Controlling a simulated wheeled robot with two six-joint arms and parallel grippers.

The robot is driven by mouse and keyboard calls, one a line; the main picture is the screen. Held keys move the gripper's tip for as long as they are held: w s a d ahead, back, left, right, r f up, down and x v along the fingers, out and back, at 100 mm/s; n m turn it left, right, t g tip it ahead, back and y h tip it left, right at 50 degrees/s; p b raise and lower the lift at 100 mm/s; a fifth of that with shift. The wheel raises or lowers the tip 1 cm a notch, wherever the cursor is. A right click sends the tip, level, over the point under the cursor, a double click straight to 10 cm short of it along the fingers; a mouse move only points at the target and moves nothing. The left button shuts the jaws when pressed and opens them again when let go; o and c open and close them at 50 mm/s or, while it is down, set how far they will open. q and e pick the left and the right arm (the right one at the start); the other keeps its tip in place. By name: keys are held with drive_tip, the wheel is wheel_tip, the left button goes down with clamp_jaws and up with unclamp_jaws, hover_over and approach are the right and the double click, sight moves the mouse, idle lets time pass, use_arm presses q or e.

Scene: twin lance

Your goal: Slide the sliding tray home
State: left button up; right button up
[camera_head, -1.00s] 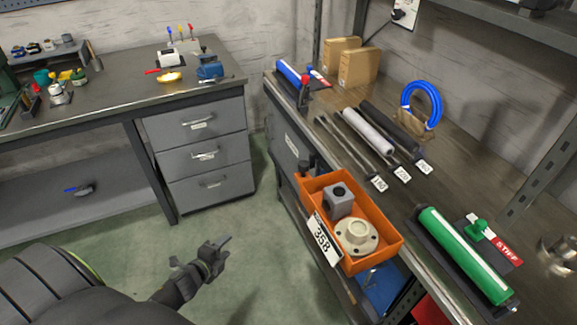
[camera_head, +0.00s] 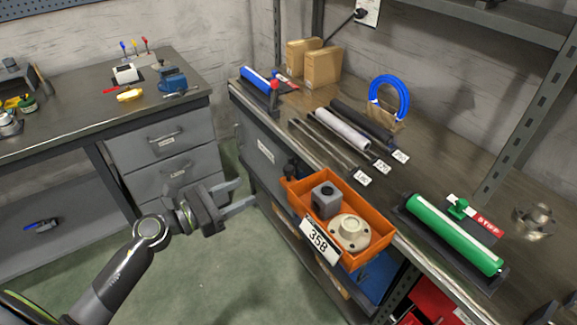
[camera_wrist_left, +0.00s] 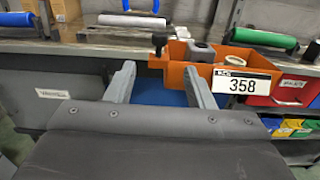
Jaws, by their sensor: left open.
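The orange tray (camera_head: 372,262) carries a grey block (camera_head: 326,199) and a pale round flange (camera_head: 349,232), and has a 358 label on its front. It juts out past the near edge of the right-hand bench. A black knob (camera_head: 291,170) stands at its left end; the knob also shows in the left wrist view (camera_wrist_left: 159,42). My left gripper (camera_head: 246,193) is open and empty, left of the tray and apart from it. In the left wrist view its fingers (camera_wrist_left: 160,72) point toward the bench, with the orange tray (camera_wrist_left: 190,77) partly behind the right finger. My right gripper does not show.
On the bench (camera_head: 290,107) lie a green roller (camera_head: 453,234), several rods and a blue roller (camera_head: 260,80). Blue (camera_head: 378,280) and red bins sit below the tray. A drawer cabinet (camera_head: 160,145) stands at left. Open floor lies between. Dark shapes at the bottom right corner are unclear.

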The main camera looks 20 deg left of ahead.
sight(287, 168)
use_arm(q)
drive_tip(key=p+x, duration=0.3)
drive_tip(key=x, duration=1)
drive_tip(key=shift+w+d, duration=0.2)
drive_tip(key=shift+w, duration=0.1)
drive_tip(key=shift+w+d, duration=0.2)
drive_tip(key=shift+w, duration=0.05)
clamp_jaws()
